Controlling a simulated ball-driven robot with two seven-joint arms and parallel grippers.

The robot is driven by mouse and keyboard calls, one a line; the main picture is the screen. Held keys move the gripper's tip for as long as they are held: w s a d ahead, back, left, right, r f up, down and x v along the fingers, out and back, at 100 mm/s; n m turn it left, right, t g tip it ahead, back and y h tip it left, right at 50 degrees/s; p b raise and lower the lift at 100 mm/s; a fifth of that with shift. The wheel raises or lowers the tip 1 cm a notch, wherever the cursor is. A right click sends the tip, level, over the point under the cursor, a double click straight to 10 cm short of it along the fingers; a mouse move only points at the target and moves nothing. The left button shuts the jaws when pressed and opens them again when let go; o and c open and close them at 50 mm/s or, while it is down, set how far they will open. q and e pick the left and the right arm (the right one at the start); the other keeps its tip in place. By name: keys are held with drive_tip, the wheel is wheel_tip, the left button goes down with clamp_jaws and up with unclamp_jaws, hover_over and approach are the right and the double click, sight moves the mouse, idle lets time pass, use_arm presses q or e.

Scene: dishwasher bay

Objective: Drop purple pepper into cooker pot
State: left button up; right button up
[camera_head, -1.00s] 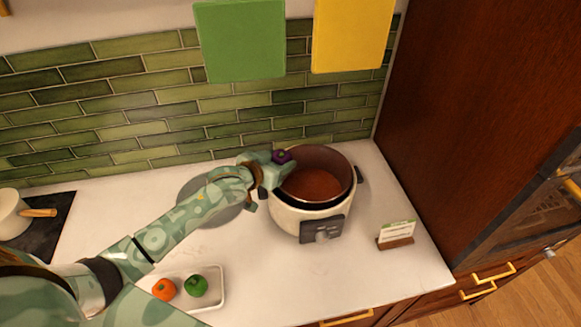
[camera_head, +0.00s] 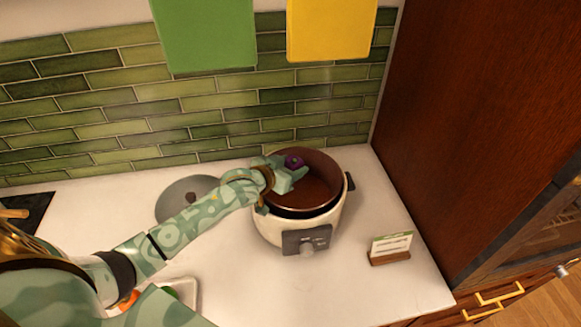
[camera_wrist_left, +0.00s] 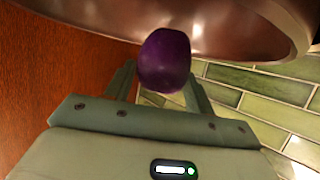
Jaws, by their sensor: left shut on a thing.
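The purple pepper (camera_head: 294,161) is held at the tips of my left gripper (camera_head: 289,176). In the left wrist view the pepper (camera_wrist_left: 164,60) sits between the two fingers of my left gripper (camera_wrist_left: 163,84), which is shut on it. The cooker pot (camera_head: 276,229) is a white cooker with a dark brown inside and a dark control panel at the front. In the head view the pepper and fingertips are over the left back part of the pot's opening. The pot's rim (camera_wrist_left: 302,45) shows at the top of the wrist view. My right gripper is not in view.
A grey round lid (camera_head: 176,198) lies left of the pot, partly behind my left arm. A white tray (camera_head: 197,291) with a green and an orange vegetable is partly hidden by my arm. A card stand (camera_head: 390,257) stands right of the pot. Counter in front of the pot is clear.

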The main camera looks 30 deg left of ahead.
use_arm(q)
drive_tip(key=shift+f, duration=0.4)
drive_tip(key=shift+s, duration=0.1)
drive_tip(key=shift+r, duration=0.1)
drive_tip(key=o, duration=1.1)
drive_tip(key=p+v, duration=0.1)
drive_tip(key=v, duration=1.5)
drive_tip(key=shift+s, duration=0.15)
